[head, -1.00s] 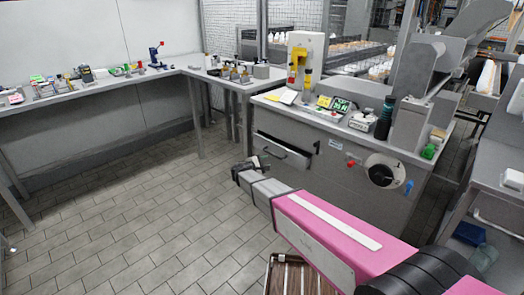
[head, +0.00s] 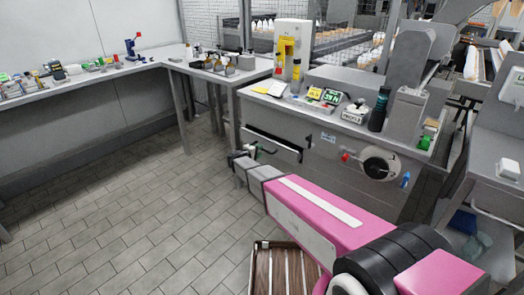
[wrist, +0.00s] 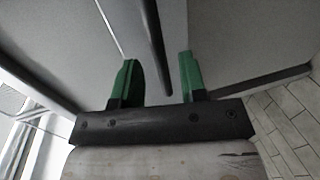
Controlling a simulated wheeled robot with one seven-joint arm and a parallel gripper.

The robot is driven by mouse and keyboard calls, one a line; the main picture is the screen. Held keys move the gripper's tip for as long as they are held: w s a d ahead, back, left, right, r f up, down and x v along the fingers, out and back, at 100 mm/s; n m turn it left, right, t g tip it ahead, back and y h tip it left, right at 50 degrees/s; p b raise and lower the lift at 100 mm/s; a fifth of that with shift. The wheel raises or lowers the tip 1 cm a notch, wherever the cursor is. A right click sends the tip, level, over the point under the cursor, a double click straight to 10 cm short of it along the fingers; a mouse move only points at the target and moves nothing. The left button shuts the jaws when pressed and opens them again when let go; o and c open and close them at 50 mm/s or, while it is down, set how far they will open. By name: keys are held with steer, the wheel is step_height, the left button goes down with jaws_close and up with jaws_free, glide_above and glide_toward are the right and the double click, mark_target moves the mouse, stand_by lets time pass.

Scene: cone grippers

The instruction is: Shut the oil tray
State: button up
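The oil tray (head: 284,152) is a grey drawer in the front of the grey machine. It stands partly out, with a dark gap at its right end. My gripper (head: 254,151) is at the left part of the tray front and hides some of it, including most of the handle. In the wrist view, my gripper's two green fingers (wrist: 160,78) are spread apart. A dark bar (wrist: 153,45), which looks like the tray handle, runs between them with space on both sides. I cannot tell exactly how deep the bar sits between the fingers.
The machine (head: 335,178) has a round dial (head: 380,167) and knobs right of the tray. A slatted wooden crate (head: 283,268) lies on the floor below my arm. A workbench (head: 100,75) runs along the left wall. The tiled floor (head: 130,210) at left is clear.

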mark_target(267, 146)
steer(key=shift+x, duration=1.6)
jaws_close()
steer(key=shift+r+x, duration=0.2)
steer(key=shift+x, duration=0.8)
steer(key=shift+r+x, duration=0.2)
steer(key=shift+x, duration=0.75)
steer(key=shift+w+r, duration=0.1)
steer(key=shift+w, duration=0.05)
jaws_free()
steer(key=shift+d, duration=0.1)
steer(key=v, duration=1)
steer(key=shift+s+a, duration=0.2)
steer(key=shift+s, duration=0.15)
